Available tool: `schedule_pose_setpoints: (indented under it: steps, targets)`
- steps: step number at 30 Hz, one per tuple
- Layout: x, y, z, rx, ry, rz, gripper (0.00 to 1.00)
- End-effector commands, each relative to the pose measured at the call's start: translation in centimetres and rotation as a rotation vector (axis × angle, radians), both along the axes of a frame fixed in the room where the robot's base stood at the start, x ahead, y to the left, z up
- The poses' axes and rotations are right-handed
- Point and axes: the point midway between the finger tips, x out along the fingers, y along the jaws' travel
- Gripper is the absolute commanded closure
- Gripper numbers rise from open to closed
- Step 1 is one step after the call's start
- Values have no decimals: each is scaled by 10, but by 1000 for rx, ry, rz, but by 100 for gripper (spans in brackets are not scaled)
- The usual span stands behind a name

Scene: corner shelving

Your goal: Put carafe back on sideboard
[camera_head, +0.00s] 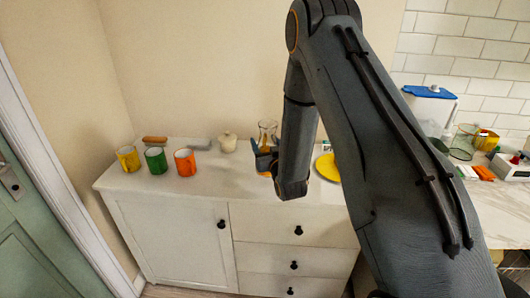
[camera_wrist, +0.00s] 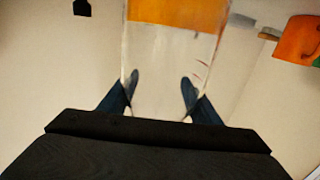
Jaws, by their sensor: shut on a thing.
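The carafe (camera_head: 267,132) is clear glass with orange content. It stands upright over the right part of the white sideboard (camera_head: 130,184), partly hidden by my arm. My gripper (camera_head: 264,161) is shut around it. In the wrist view the carafe's clear glass (camera_wrist: 160,62) lies between the two dark fingertips of my gripper (camera_wrist: 160,84), with an orange band at the top of the picture. I cannot tell whether its base touches the sideboard top.
On the sideboard stand a yellow mug (camera_head: 128,158), a green mug (camera_head: 155,160), an orange mug (camera_head: 185,162) and a cream lidded pot (camera_head: 228,143). A yellow plate (camera_head: 327,168) is right of my gripper. The front left top is clear. A cluttered counter (camera_head: 505,205) is at right.

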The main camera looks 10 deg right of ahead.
Motion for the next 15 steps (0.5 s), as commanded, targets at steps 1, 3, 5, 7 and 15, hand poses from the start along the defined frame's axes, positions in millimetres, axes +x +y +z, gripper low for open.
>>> schedule_pose_setpoints:
  steps: [1, 3, 5, 7, 15]
  targets:
    - [0, 0, -1, 0, -2, 1, 100]
    - [0, 1, -7, 0, -2, 2, 100]
    - [-1, 1, -14, 0, 0, 2, 100]
    - [0, 1, -23, 0, 0, 2, 100]
    - [0, 1, -41, 0, -3, 2, 100]
